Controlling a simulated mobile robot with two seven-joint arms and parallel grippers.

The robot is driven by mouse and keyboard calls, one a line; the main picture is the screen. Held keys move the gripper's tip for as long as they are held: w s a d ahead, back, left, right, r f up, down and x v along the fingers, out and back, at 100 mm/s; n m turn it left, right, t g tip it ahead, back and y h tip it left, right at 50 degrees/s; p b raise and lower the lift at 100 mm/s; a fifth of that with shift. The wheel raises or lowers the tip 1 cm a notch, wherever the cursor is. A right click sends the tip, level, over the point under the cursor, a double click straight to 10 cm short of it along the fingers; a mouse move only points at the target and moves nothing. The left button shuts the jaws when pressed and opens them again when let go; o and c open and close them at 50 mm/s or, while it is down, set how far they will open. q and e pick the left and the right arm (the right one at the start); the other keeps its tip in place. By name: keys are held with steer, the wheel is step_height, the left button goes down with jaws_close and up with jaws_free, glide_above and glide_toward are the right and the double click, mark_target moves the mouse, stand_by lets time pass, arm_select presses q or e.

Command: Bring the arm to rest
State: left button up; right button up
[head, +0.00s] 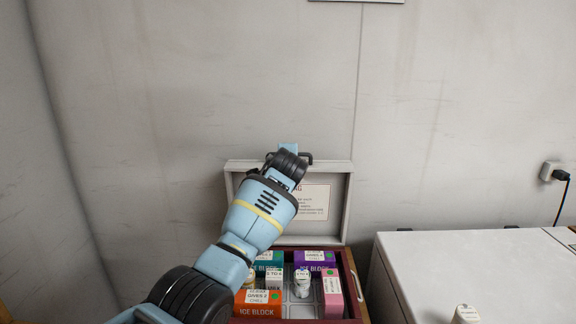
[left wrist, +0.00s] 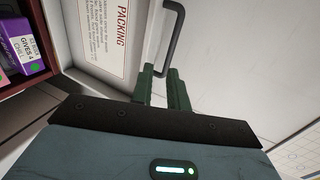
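My left arm (head: 262,212) reaches up from the lower left in the head view, in front of the raised lid (head: 340,205) of a box. Its fingertips are hidden there by the wrist. In the left wrist view, my left gripper (left wrist: 163,88) has its two green fingers a little apart, with a visible gap. One end of the lid's black handle (left wrist: 175,45) lies at that gap; the fingers do not appear closed on it. My right gripper is not in view.
The dark red box (head: 357,290) holds ice blocks, including an orange one (head: 258,304) and a purple one (head: 315,258), and a white bottle (head: 302,283). A white chest (head: 470,265) with a small white-capped item (head: 466,314) stands right. The wall is close behind.

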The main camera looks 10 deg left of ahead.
arm_select(q)
steer(key=s+a+f+n+g+h, duration=0.1)
steer(key=s+f+n+g, duration=0.25)
steer(key=s+f, duration=1.05)
steer(key=s+a+f+n+g+h, duration=0.15)
steer(key=s+f+n, duration=0.25)
steer(key=s+f, duration=1)
steer(key=s+a+f+n+g, duration=0.1)
steer(key=s+f+n+g, duration=0.1)
steer(key=s+f, duration=0.5)
steer(key=s+f+n+g, duration=0.15)
steer(key=s+f, duration=0.25)
steer(key=s, duration=0.6)
steer(key=s+r+n+g+h, duration=0.1)
steer(key=s+r+n+g, duration=0.15)
steer(key=s, duration=1.65)
steer(key=w+d+f+t+h, duration=0.2)
steer(key=w+f+t, duration=0.4)
steer(key=f, duration=0.3)
steer(key=shift+w+d+f+t, duration=0.2)
steer(key=shift+w+d+t, duration=0.1)
steer(key=shift+t, duration=0.1)
